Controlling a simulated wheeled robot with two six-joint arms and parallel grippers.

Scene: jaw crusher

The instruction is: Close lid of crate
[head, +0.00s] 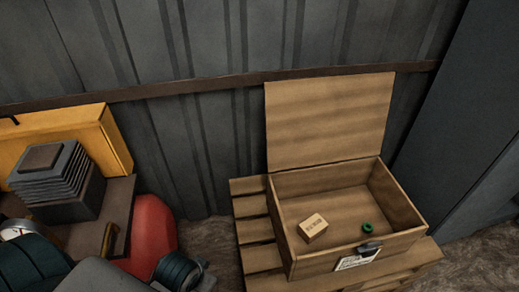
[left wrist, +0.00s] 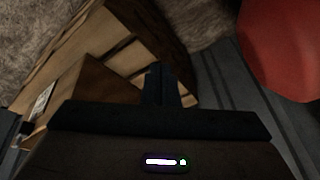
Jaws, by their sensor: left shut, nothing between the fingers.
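The wooden crate (head: 310,264) stands on a pallet with its lid (head: 328,122) raised, upright and leaning slightly back near the wall. A small cardboard box (head: 313,228) and a green ring (head: 368,226) lie inside it. A dark latch (head: 369,247) and a white label (head: 356,261) are on the crate's front. In the left wrist view my left gripper (left wrist: 161,84) is shut and empty, in front of the crate's side (left wrist: 75,88) and the pallet. Any contact is hard to judge. My right gripper is not seen.
The slatted pallet (head: 254,229) sits on rough ground. A red rounded machine part (head: 152,236) and a yellow panel (head: 105,135) stand to the left. A corrugated metal wall (head: 200,50) is behind, and a dark panel (head: 455,135) is at the right.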

